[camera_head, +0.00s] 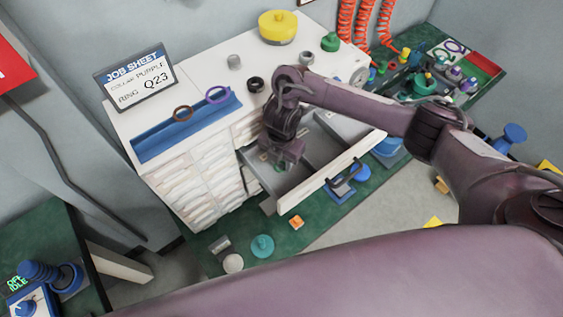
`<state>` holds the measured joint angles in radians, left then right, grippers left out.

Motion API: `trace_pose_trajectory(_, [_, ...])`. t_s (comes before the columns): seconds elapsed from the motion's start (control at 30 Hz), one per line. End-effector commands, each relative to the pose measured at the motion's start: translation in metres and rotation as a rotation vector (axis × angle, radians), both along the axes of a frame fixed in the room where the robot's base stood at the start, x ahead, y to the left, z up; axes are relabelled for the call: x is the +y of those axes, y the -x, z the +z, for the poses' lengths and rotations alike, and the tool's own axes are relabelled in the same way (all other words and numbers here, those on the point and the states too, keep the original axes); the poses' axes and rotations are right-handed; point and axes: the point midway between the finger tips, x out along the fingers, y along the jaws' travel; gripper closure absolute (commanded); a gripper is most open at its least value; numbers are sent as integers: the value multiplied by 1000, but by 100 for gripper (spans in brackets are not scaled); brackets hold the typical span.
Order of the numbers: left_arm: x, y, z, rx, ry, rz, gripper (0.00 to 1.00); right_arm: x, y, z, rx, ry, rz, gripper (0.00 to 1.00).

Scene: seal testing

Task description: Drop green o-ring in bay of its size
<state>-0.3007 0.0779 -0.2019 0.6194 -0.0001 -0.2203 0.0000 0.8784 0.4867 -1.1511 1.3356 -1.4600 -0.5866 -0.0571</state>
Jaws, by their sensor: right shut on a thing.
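An open white drawer (345,157) sticks out of the front of the white cabinet, with grey dividers making bays. My right gripper (281,168) points down into the drawer's left part, low over a bay. It is shut on the green o-ring (278,168), of which only a small green patch shows between the fingers. The rest of the ring is hidden by the gripper, and I cannot tell whether it touches the bay floor. My left gripper is not in view.
Small parts lie on the green mat (330,213) below the drawer.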

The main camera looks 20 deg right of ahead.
Motion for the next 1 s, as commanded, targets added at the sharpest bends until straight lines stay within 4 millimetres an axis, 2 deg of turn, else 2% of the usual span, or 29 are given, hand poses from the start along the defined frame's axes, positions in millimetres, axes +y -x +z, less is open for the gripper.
trace_pose_trajectory(0.8, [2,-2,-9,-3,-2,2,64,0,0,-15,-1,1,0,94])
trace_pose_trajectory(0.83, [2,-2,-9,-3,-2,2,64,0,0,-15,1,1,0,66])
trace_pose_trajectory(0.97, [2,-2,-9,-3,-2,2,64,-1,0,-15,0,1,0,49])
trace_pose_trajectory(1.0, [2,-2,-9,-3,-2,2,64,-1,0,-15,1,2,0,48])
